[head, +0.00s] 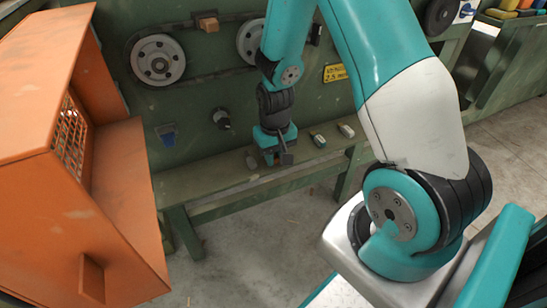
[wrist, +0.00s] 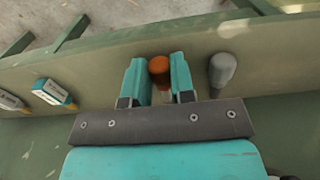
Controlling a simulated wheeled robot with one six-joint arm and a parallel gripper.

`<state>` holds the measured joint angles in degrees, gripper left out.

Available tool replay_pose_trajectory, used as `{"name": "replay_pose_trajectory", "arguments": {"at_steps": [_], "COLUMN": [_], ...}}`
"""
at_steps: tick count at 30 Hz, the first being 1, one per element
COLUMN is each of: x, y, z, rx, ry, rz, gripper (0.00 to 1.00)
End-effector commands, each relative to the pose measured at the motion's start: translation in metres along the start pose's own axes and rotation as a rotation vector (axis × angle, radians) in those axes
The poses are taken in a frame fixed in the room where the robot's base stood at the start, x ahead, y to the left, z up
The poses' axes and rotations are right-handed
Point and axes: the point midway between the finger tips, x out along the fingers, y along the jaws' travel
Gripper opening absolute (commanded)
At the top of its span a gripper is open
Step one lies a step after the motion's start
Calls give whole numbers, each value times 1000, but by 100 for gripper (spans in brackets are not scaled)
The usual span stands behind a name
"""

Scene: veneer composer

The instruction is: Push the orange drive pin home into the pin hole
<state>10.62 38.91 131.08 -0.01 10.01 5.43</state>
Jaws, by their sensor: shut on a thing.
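The orange drive pin (wrist: 159,68) shows in the wrist view between the two teal fingers of my gripper (wrist: 159,82). The fingers are shut on it, one on each side, and its orange head faces the camera. In the head view my gripper (head: 283,158) is low over the green ledge (head: 215,192), in front of the machine panel, and hides the pin. I cannot make out the pin hole for certain in either view. A dark round fitting (head: 221,118) sticks out of the panel to the left of my gripper.
Two small block-shaped items (head: 318,140) (head: 346,131) lie along the ledge. An open orange guard (head: 75,240) fills the left. Belt pulleys (head: 158,60) sit above.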

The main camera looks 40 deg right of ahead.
Motion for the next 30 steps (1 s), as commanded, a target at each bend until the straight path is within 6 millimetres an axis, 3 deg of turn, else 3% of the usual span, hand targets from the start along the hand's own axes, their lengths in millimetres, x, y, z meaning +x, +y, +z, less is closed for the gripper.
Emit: {"name": "replay_pose_trajectory", "arguments": {"at_steps": [30], "x": [-8], "y": [0], "z": [0], "rx": [0], "ry": [0], "rz": [0], "gripper": [0]}}
